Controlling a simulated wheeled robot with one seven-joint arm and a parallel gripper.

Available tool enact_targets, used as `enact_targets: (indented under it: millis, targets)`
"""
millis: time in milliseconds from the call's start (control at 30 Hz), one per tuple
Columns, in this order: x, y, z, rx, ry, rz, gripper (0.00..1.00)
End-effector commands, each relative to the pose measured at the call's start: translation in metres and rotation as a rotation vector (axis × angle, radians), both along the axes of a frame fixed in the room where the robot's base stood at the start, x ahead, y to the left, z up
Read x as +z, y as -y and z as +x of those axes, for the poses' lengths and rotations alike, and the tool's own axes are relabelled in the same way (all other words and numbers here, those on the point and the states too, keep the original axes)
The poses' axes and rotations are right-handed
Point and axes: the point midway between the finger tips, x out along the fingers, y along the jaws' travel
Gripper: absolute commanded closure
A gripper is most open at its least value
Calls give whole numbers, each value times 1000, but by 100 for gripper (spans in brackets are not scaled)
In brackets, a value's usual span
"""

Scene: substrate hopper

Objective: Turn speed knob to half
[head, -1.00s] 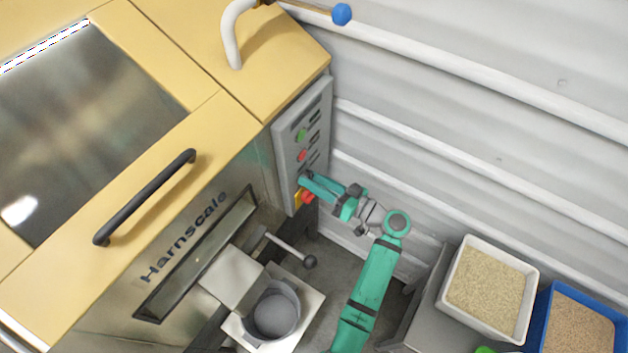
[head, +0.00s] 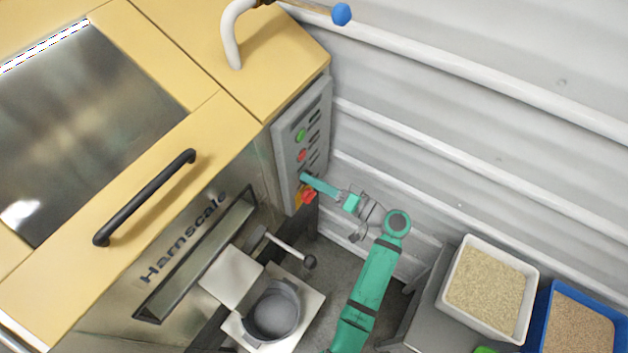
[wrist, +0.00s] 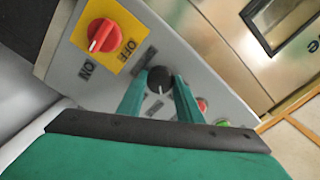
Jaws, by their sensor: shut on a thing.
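The speed knob (wrist: 159,79) is a black round knob with a pale pointer line, set on the grey control panel (head: 287,150). In the wrist view my gripper (wrist: 160,88) has one green finger on each side of the knob and is shut on it. The pointer line runs toward the bottom of the wrist view. The dial markings around the knob are partly hidden by the fingers and too small to read. In the head view my gripper (head: 304,178) reaches the lower part of the panel and hides the knob.
A red rotary switch (wrist: 102,35) on a yellow plate marked ON and OFF sits close beside the knob. Red (wrist: 202,104) and green (wrist: 222,123) buttons are on its other side. A lever with a dark ball (head: 310,262) and a grey pot (head: 272,310) are below the panel.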

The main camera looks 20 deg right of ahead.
Motion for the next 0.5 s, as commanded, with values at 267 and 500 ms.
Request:
enact_targets:
  millis: [267, 500]
  targets:
    - [-2, 0, -1, 2, -4, 1, 90]
    - [-1, 0, -1, 2, -2, 1, 49]
